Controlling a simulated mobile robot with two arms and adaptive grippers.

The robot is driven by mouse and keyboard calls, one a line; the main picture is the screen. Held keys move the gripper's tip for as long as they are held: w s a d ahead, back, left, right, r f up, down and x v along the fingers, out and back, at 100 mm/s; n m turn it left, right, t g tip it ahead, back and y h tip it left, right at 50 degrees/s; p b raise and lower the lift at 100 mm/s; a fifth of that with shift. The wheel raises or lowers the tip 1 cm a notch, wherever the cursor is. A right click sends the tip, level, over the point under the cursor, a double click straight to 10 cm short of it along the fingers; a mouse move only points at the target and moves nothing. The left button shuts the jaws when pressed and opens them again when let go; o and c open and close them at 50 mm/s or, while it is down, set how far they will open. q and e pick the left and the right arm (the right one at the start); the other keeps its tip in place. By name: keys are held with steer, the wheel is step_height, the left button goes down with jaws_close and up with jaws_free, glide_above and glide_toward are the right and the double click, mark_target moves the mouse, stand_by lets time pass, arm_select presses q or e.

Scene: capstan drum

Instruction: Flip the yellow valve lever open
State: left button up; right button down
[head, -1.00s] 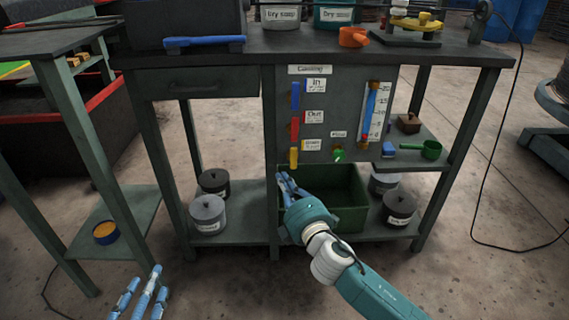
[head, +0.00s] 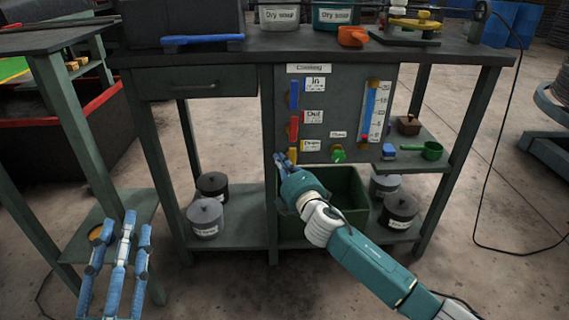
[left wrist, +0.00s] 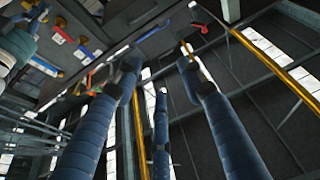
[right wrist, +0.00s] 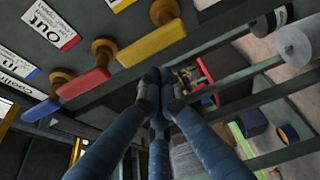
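The yellow valve lever (head: 292,156) is the lowest of three levers on the grey cooling panel, beside the "Drain" label. It looks in line with the red lever (head: 293,130) and blue lever (head: 294,95) above it. In the right wrist view the yellow lever (right wrist: 151,43) lies just past my fingertips on a brass-coloured hub. My right gripper (head: 282,158) is at the lever's lower left; its fingers (right wrist: 160,84) are drawn together with nothing visible between them. I cannot tell whether they touch the lever. My left gripper (head: 120,230) is open and empty, away at lower left.
A green bin (head: 345,190) stands below the panel, behind my right arm. A green valve knob (head: 338,154) is right of the levers. Lidded pots (head: 206,217) stand on the lower shelf.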

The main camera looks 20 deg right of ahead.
arm_select(q)
steer(key=shift+s+r, duration=0.15)
steer(key=shift+r, duration=0.25)
arm_select(e)
steer(key=shift+s+d, duration=0.15)
steer(key=shift+d, duration=0.3)
